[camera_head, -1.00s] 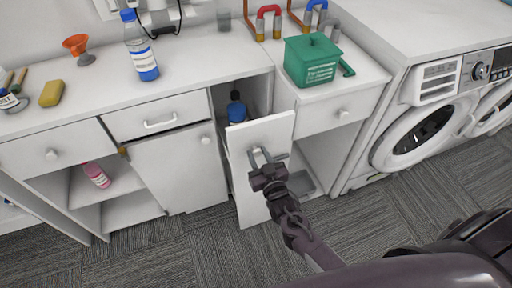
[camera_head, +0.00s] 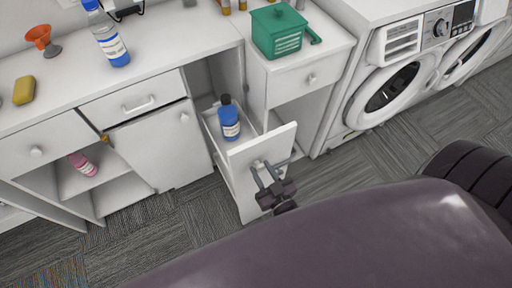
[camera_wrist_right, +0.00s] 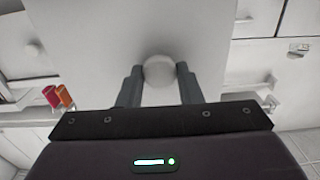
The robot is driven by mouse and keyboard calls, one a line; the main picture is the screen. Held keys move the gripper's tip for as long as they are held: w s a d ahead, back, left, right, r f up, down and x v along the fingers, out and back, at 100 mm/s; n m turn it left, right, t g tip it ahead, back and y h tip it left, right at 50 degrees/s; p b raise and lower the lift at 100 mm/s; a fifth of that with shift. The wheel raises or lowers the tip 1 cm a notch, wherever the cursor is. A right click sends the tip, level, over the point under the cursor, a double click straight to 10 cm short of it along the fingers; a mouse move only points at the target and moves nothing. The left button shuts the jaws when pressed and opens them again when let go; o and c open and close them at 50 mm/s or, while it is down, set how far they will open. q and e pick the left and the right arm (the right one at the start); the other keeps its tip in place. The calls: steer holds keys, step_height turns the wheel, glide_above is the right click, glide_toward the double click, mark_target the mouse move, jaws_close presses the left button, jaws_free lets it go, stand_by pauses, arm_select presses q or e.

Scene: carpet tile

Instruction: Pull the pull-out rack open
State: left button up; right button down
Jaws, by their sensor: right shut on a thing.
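The white pull-out rack (camera_head: 257,172) stands partly out of the counter, with a blue bottle (camera_head: 229,120) upright inside it. Its front panel faces my right arm. My right gripper (camera_head: 267,172) is at the upper part of this panel. In the right wrist view, the two fingers of the gripper (camera_wrist_right: 159,82) are closed on the round white knob (camera_wrist_right: 158,70) of the rack front. My right arm covers the lower foreground. My left gripper is not in view.
A green box (camera_head: 279,32) stands on the counter at right. A washing machine (camera_head: 385,90) stands further right. Grey carpet floor (camera_head: 150,235) is free in front.

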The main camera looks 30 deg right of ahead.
steer(key=shift+s, duration=1.15)
steer(key=c, duration=1)
jaws_free()
steer(key=shift+c, duration=0.2)
steer(key=s+b, duration=0.1)
steer(key=s, duration=0.6)
steer(key=shift+s+d, duration=0.15)
steer(key=shift+s, duration=0.25)
